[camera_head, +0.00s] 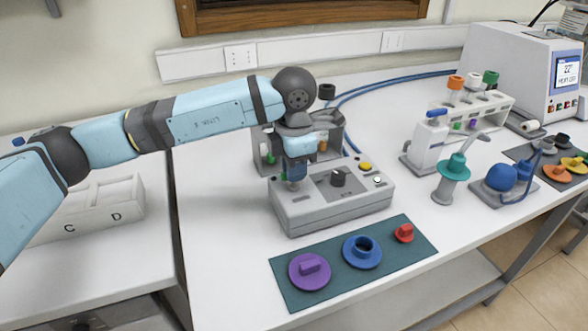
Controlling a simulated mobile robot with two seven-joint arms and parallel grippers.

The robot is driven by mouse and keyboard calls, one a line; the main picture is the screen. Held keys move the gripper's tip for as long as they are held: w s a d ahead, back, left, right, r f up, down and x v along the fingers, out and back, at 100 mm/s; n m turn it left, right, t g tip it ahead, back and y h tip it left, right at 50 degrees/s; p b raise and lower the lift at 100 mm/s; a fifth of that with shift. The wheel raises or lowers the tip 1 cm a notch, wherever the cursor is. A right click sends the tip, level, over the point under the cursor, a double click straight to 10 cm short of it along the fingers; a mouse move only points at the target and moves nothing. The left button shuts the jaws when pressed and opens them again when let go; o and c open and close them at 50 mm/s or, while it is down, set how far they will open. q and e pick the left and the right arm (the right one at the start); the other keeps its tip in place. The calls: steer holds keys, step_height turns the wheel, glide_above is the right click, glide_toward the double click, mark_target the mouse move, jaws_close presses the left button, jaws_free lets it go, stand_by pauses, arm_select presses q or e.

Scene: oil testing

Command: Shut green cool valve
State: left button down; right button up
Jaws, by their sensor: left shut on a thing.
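My left gripper (293,178) reaches down from its wrist onto the left part of the top of a grey control box (335,210). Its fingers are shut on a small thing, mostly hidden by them. My right gripper is not in view.
A grey rack (335,141) stands close behind the box. In front lies a dark green mat (292,298) with purple (309,271), blue (362,251) and red (404,233) parts. A teal-capped stand (453,171) and a white instrument (515,70) are to the right.

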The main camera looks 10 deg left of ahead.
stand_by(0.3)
arm_select(q)
steer(key=c, duration=1.1)
jaws_free()
step_height(320, 180, up, 14)
steer(key=shift+f+p, duration=0.1)
steer(key=shift+p, duration=0.2)
